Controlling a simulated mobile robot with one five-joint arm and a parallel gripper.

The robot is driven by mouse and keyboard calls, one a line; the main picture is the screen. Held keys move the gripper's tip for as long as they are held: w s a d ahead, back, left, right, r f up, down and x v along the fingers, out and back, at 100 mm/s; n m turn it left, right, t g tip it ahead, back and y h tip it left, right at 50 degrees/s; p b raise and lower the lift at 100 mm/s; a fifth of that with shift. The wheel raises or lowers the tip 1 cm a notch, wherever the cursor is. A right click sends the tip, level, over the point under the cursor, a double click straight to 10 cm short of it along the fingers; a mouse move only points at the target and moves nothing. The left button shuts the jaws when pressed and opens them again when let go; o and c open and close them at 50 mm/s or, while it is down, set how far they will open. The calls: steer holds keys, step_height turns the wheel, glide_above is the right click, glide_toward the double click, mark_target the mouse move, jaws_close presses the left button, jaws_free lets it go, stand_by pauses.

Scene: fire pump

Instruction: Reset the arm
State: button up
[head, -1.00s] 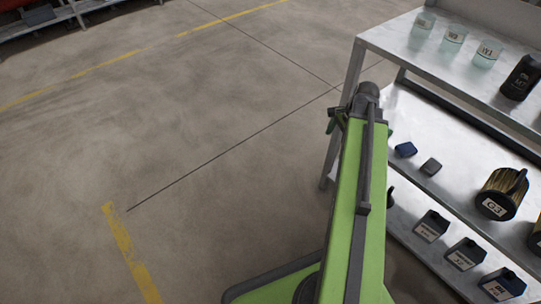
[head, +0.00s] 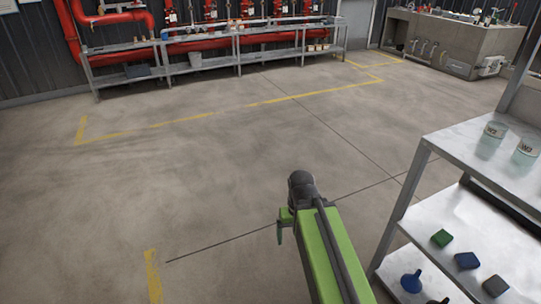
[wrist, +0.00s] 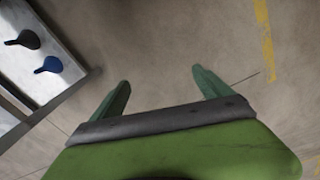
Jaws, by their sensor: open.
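My green arm rises from the bottom of the head view, to the left of the metal shelf. My gripper shows in the wrist view (wrist: 160,92) with its two green fingers wide apart and nothing between them. Bare concrete floor lies beyond the fingertips. In the head view one green finger (head: 280,232) shows at the arm's end; the rest of the gripper is hidden behind the arm.
A metal shelf (head: 462,128) stands close on the right, holding glass beakers (head: 495,130), small blocks (head: 441,238) and a blue funnel (head: 411,281). Its corner also shows in the wrist view (wrist: 92,76). Red pipes and benches (head: 200,62) line the far wall. Open floor lies left and ahead.

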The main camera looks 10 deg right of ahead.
step_height(320, 180, up, 26)
steer(key=p, duration=2.4)
steer(key=shift+r, duration=0.2)
steer(key=shift+f, duration=0.35)
steer(key=shift+c, duration=0.4)
